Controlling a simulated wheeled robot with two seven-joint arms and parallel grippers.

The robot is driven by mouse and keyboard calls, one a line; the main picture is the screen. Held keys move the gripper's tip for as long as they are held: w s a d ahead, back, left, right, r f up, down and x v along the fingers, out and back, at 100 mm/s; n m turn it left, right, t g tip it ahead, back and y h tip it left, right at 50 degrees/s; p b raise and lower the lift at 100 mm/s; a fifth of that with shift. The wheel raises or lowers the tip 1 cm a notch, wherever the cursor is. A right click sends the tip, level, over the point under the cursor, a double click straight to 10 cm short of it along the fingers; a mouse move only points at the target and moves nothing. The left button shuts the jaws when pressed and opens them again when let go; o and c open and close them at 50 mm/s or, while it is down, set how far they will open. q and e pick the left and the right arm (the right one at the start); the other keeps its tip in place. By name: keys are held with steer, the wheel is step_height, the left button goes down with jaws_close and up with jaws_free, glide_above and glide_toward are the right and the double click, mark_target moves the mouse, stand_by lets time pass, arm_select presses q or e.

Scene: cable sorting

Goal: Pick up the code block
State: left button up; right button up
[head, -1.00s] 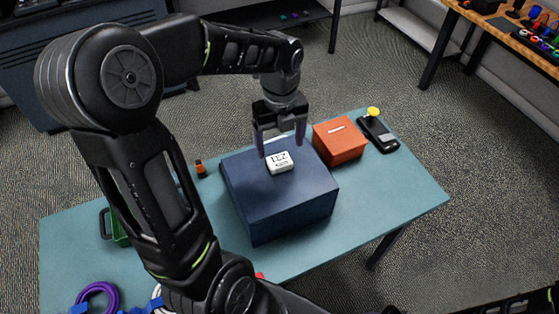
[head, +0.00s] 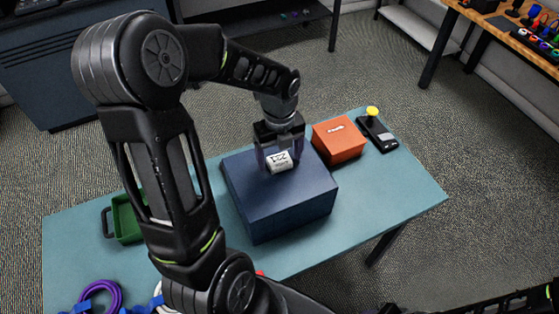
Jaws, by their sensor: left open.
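The code block (head: 279,162) is a small white block with dark printed characters. It is at the top of the dark blue box (head: 285,203) and looks tilted, with its printed face turned toward me. My left gripper (head: 280,157) is open, pointing down, with one finger on each side of the block. I cannot tell whether the fingers touch it. My right gripper is not in view.
An orange box (head: 339,140) with a slot stands right of the blue box, beside a black device with a yellow knob (head: 372,111). A green tray (head: 126,218) and a purple cable coil (head: 99,296) are at the left. The teal table (head: 405,194) is clear at right.

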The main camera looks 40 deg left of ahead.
arm_select(q)
steer(key=shift+c, duration=0.6)
steer(key=c, duration=1.4)
